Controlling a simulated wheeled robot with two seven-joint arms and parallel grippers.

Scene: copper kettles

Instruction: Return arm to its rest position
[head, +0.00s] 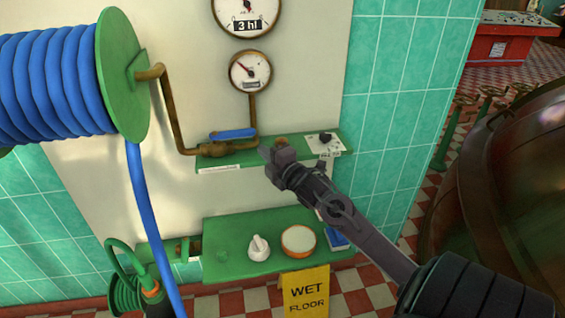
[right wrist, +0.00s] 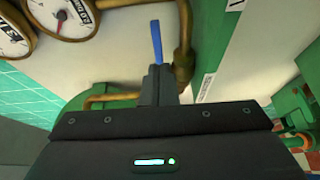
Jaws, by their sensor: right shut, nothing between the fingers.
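My right gripper (head: 268,156) reaches in from the lower right of the head view. It is shut and empty, in front of the green upper shelf (head: 232,164). Its fingertips are close to the right of the brass valve (head: 215,149) with the blue lever handle (head: 232,133). The blue lever lies roughly level along the pipe. In the right wrist view the shut fingers (right wrist: 160,82) point toward the blue handle (right wrist: 156,42); whether they touch it I cannot tell. My left gripper is not in view.
Two round gauges (head: 250,71) hang above the valve. A blue hose reel (head: 55,80) is at the left. A lower green shelf (head: 225,262) holds a white knob-like item and a bowl (head: 298,241). A yellow wet floor sign (head: 305,291) stands below. A copper kettle (head: 510,190) is at the right.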

